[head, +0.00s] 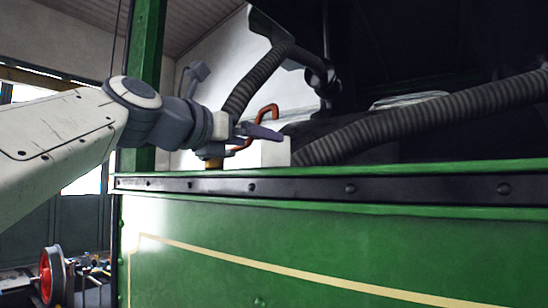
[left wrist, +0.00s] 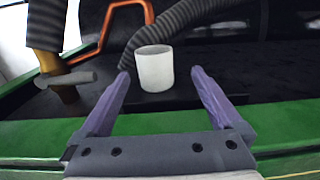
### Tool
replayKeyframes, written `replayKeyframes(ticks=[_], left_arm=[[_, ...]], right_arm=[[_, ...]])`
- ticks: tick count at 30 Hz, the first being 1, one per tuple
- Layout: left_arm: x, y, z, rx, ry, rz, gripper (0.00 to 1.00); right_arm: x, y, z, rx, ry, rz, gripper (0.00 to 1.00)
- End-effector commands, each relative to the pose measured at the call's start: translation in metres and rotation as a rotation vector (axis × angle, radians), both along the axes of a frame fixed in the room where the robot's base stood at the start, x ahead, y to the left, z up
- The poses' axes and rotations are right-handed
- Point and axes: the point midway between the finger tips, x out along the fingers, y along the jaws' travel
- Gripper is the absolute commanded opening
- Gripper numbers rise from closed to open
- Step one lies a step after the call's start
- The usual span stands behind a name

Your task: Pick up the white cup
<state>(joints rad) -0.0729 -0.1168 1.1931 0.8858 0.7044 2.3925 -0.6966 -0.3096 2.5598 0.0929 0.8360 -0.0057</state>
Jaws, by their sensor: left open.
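The white cup (left wrist: 155,70) stands upright on a dark surface behind the green edge in the left wrist view. In the head view the cup (head: 274,153) shows as a small white shape just above the green panel's top edge, its upper part partly covered by my gripper. My left gripper (head: 262,133) is open and empty beside the cup. In the left wrist view its purple fingers (left wrist: 160,74) point toward the cup, one tip to each side, with gaps visible. I cannot tell how far the tips reach along it. My right gripper is in neither view.
The tram's green side panel (head: 290,255) has a raised rim in front of the cup. A ribbed grey hose (head: 430,118) passes right of the cup, and an orange handle (left wrist: 125,10) stands behind. A brass fitting (left wrist: 66,92) is at left.

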Motion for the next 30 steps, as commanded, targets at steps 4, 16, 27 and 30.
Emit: replayKeyframes(ticks=[4, 16, 27, 30], left_arm=[[0.021, -0.009, 0.003, 0.001, 0.003, 0.005, 1.00], [0.060, -0.026, 0.002, 0.001, 0.004, 0.011, 1.00], [0.083, -0.042, -0.002, 0.001, 0.001, 0.010, 1.00], [0.083, -0.042, -0.002, 0.001, 0.000, 0.009, 1.00]], right_arm=[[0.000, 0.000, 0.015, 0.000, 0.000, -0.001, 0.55], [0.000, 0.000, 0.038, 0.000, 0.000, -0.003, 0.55], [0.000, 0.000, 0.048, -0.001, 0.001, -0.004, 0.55], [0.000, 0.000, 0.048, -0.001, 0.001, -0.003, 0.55]])
